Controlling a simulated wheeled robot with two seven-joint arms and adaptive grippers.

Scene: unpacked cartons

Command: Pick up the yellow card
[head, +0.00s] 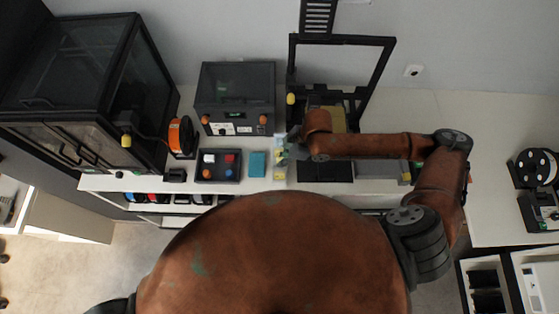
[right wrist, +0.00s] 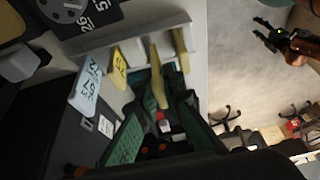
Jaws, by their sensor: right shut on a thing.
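A yellow card (right wrist: 158,78) stands between the dark fingers of my right gripper (right wrist: 160,92) in the right wrist view. The gripper is shut on it. The card's upper end is close to a pale holder (right wrist: 135,36); I cannot tell whether they still touch. In the head view my right gripper (head: 288,150) is at the cards on the bench, and its fingers are small and partly hidden. A dark gripper on a copper arm, apparently my left gripper (right wrist: 268,32), is far off at the upper right of the wrist view; its jaws are too small to judge.
A light blue card (right wrist: 87,88) and two other yellow cards, one numbered (right wrist: 118,68) and one plain (right wrist: 181,50), stand close by. A teal block (head: 257,163) and a dark compartment tray (head: 218,178) lie left of the gripper. A dark box machine (head: 235,85) stands behind.

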